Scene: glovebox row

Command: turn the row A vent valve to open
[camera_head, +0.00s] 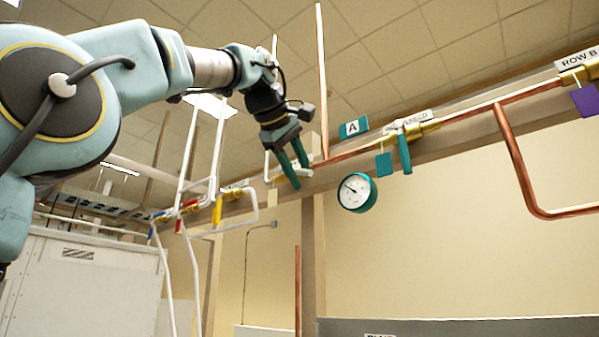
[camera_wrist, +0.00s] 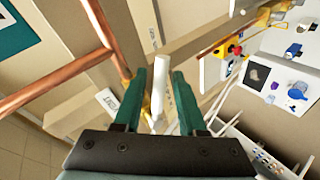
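My gripper (camera_head: 299,176) is raised beside the copper pipe, just left of the teal "A" sign (camera_head: 353,128). In the wrist view its two green fingers (camera_wrist: 159,75) are apart. A white valve lever (camera_wrist: 158,60) lies between them in the picture, with brass behind it. I cannot tell whether either finger touches the lever. In the head view the fingers largely hide this valve. Another brass valve (camera_head: 428,127) with a hanging teal handle (camera_head: 404,153) and a label is right of the sign.
A pressure gauge (camera_head: 356,192) hangs under the pipe, right of my gripper. A vertical copper pipe (camera_head: 321,80) rises close beside the gripper. White pipes (camera_head: 214,150) stand to the left. The ROW B valve (camera_head: 580,70) is at far right.

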